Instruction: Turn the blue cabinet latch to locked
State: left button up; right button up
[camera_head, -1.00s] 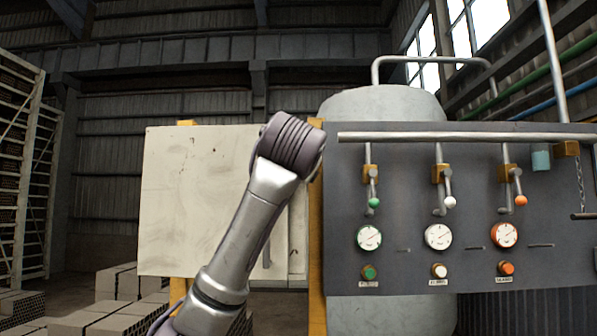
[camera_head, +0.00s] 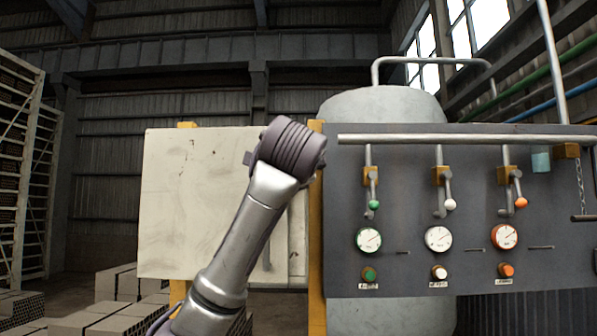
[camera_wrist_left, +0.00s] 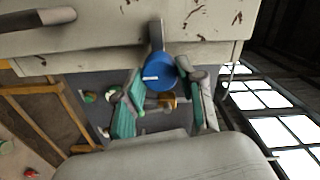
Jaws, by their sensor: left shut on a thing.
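The blue cabinet latch (camera_wrist_left: 160,74) shows in the left wrist view as a round blue knob with a white mark, at the edge of the worn cream cabinet (camera_wrist_left: 120,35). My left gripper (camera_wrist_left: 164,86), with teal finger pads, is shut on the latch, one finger to each side of it. In the head view the cream cabinet (camera_head: 200,200) stands left of centre. My left arm crosses in front of it and hides the latch and the gripper there. My right gripper is in neither view.
Right of the cabinet, past a yellow post (camera_head: 317,300), is a dark panel (camera_head: 400,270) with gauges, levers and a long pipe. Grey hollow bricks (camera_head: 90,320) are stacked at the lower left. A tall rack (camera_head: 22,170) stands at the far left.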

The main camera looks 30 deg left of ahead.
pick_arm(q)
jog(key=shift+m, duration=0.3)
jog(key=o, duration=1.1)
jog(key=shift+d, duration=0.1)
jog(key=shift+o, duration=0.2)
jog(key=v, duration=1.2)
